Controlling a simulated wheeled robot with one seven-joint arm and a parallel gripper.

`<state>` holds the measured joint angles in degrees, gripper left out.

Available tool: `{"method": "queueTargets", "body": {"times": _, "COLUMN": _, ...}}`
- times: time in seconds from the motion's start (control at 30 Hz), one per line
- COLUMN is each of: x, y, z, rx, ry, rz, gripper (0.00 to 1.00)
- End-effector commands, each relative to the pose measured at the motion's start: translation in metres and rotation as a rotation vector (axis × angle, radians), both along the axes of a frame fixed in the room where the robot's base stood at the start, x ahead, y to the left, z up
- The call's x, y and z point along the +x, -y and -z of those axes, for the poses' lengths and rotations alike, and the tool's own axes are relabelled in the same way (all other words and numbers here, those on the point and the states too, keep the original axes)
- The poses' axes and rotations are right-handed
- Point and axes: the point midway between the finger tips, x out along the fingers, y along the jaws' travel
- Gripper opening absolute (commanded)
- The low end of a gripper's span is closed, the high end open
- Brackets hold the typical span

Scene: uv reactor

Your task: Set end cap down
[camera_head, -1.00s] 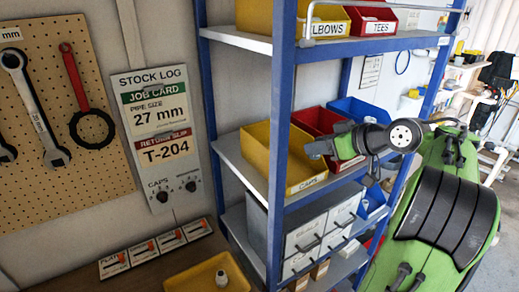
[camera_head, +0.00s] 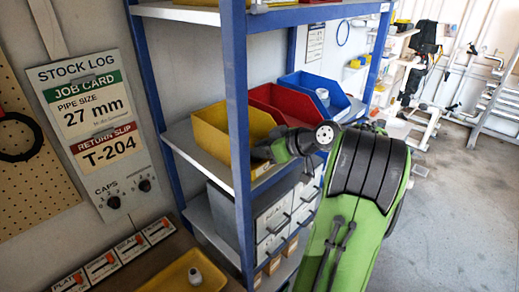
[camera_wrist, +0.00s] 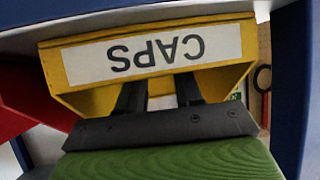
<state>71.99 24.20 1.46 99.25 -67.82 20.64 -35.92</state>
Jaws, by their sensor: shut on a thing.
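My gripper (camera_head: 262,153) is at the front of the yellow CAPS bin (camera_head: 213,130) on the middle shelf. In the wrist view, its dark fingers (camera_wrist: 160,95) stand a little apart below the bin's label, and their tips are hidden by the bin front. A small pale piece (camera_wrist: 162,102) shows between the fingers and looks like the end cap, mostly hidden. The bin (camera_wrist: 75,95) appears upside down in the wrist view. In the head view the held piece cannot be made out.
Red (camera_head: 283,108) and blue (camera_head: 318,90) bins stand right of the yellow one. A blue shelf post (camera_head: 238,120) rises close to my gripper. A yellow tray (camera_head: 160,280) with a white fitting (camera_head: 195,276) sits at lower left. Open floor (camera_head: 455,200) lies right.

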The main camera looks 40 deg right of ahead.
Motion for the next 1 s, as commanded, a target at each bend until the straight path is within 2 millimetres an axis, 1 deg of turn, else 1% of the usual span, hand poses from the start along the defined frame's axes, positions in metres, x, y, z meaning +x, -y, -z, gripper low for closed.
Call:
{"method": "queueTargets", "body": {"times": 0.17, "x": 0.000, "y": 0.000, "z": 0.004, "rx": 0.000, "ry": 0.000, "rz": 0.000, "gripper": 0.06}}
{"method": "queueTargets", "body": {"times": 0.2, "x": 0.000, "y": 0.000, "z": 0.004, "rx": 0.000, "ry": 0.000, "rz": -0.001, "gripper": 0.36}}
{"method": "queueTargets", "body": {"times": 0.37, "x": 0.000, "y": 0.000, "z": 0.003, "rx": 0.000, "ry": 0.000, "rz": -0.001, "gripper": 0.60}}
{"method": "queueTargets", "body": {"times": 0.6, "x": 0.000, "y": 0.000, "z": 0.003, "rx": 0.000, "ry": 0.000, "rz": -0.001, "gripper": 0.60}}
{"method": "queueTargets", "body": {"times": 0.7, "x": 0.000, "y": 0.000, "z": -0.003, "rx": 0.001, "ry": 0.000, "rz": 0.000, "gripper": 0.60}}
{"method": "queueTargets", "body": {"times": 0.73, "x": -0.003, "y": 0.002, "z": -0.005, "rx": -0.001, "ry": 0.001, "rz": 0.003, "gripper": 0.60}}
{"method": "queueTargets", "body": {"times": 0.87, "x": -0.031, "y": 0.010, "z": -0.018, "rx": -0.003, "ry": 0.001, "rz": 0.008, "gripper": 0.60}}
{"method": "queueTargets", "body": {"times": 1.0, "x": -0.066, "y": 0.017, "z": -0.038, "rx": -0.003, "ry": 0.000, "rz": 0.008, "gripper": 0.60}}
